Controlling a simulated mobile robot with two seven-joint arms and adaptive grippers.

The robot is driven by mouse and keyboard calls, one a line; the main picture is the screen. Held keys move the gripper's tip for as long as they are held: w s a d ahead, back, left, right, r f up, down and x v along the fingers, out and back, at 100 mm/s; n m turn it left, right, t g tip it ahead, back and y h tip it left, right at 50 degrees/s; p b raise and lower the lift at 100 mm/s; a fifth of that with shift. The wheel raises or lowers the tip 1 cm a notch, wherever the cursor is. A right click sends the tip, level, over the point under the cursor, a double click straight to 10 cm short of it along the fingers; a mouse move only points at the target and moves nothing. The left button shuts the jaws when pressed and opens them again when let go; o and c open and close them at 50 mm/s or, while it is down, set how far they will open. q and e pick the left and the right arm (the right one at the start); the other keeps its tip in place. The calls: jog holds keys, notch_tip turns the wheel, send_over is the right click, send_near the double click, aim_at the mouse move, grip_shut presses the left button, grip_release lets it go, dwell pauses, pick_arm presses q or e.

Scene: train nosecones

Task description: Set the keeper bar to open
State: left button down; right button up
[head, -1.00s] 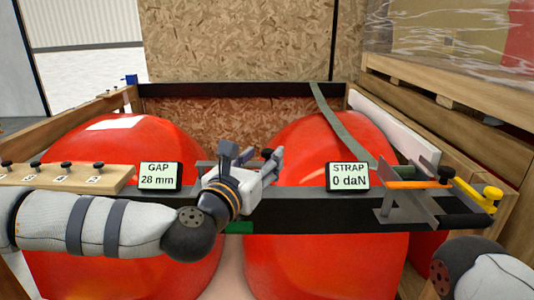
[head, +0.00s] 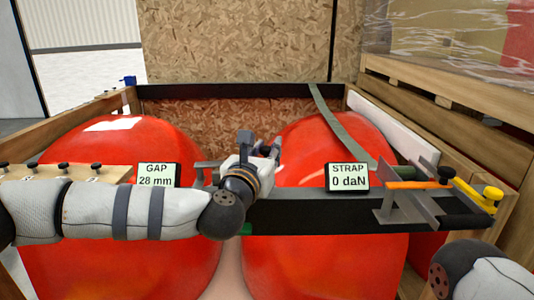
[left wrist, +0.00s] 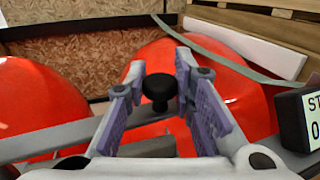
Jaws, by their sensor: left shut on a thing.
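My left gripper (head: 260,144) is over the middle of the dark crossbeam (head: 310,213), between the two red nosecones. In the left wrist view, its two purple-grey fingers are on either side of a black round knob (left wrist: 160,88) and are shut on it. A grey bar (left wrist: 45,140) runs below the knob; it looks like the keeper bar, with part of it hidden by the gripper. Its left end (head: 205,166) shows in the head view. No open or closed marking is legible. My right gripper is out of view.
The GAP display (head: 157,176) reads 28 mm and the STRAP display (head: 347,177) reads 0 daN. A strap (head: 340,125) hangs over the right nosecone (head: 310,245).

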pick_arm(q)
jog(key=w+n+y, duration=0.1)
jog(key=w+y, duration=0.1)
jog(key=w+a+n+y+b, duration=0.1)
jog(key=w+n+y, duration=0.1)
jog(key=y, duration=0.1)
jog(key=shift+f+t, duration=0.1)
jog(key=shift+t, duration=0.3)
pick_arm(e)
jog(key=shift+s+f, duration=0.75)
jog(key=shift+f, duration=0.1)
pick_arm(q)
jog(key=c, duration=1.4)
grip_release()
jog(key=shift+o, duration=0.2)
jog(key=s, duration=1.2)
